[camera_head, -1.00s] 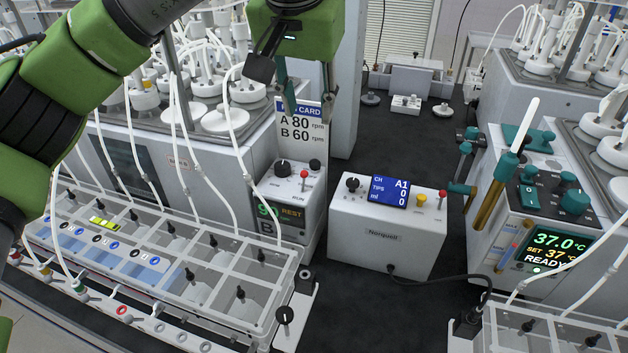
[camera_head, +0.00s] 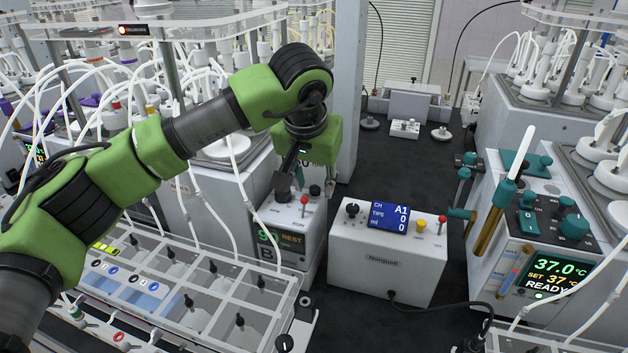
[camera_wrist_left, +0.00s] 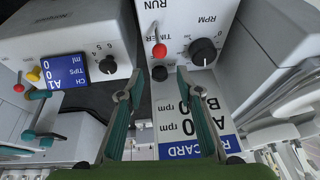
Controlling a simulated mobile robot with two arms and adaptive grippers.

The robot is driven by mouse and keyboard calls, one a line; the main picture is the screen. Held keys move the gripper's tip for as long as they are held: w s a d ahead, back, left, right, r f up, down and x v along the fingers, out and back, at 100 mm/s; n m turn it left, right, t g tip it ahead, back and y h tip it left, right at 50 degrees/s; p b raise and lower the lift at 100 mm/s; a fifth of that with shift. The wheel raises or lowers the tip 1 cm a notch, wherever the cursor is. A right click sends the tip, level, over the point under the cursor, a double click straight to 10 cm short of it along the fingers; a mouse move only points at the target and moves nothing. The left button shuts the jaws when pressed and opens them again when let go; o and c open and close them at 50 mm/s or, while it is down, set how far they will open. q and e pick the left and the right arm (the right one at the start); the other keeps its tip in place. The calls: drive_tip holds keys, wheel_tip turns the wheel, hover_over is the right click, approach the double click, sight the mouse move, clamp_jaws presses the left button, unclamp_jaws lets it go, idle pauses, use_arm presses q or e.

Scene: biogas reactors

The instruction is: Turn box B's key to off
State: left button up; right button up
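Box B (camera_head: 268,220) is a white control box with a large "B" and a "REST" display (camera_head: 281,237) on its front. A larger black RPM knob (camera_wrist_left: 203,52) is also there. I cannot tell which of these is the key. My left gripper (camera_wrist_left: 157,78) is open and empty, pointing down above the back of box B. Its fingertips appear near the TIMER knob, apparently touching nothing. My right gripper is not in view.
A rate card (camera_wrist_left: 196,118) stands behind box B, mostly hidden by my gripper in the head view. A white Norquell box (camera_head: 383,265) stands right of it, with dark bench between. A clear rack (camera_head: 205,283) and white tubes crowd the left and front.

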use_arm(q)
drive_tip(key=shift+w+f, duration=0.1)
drive_tip(key=shift+f, duration=0.15)
clamp_jaws()
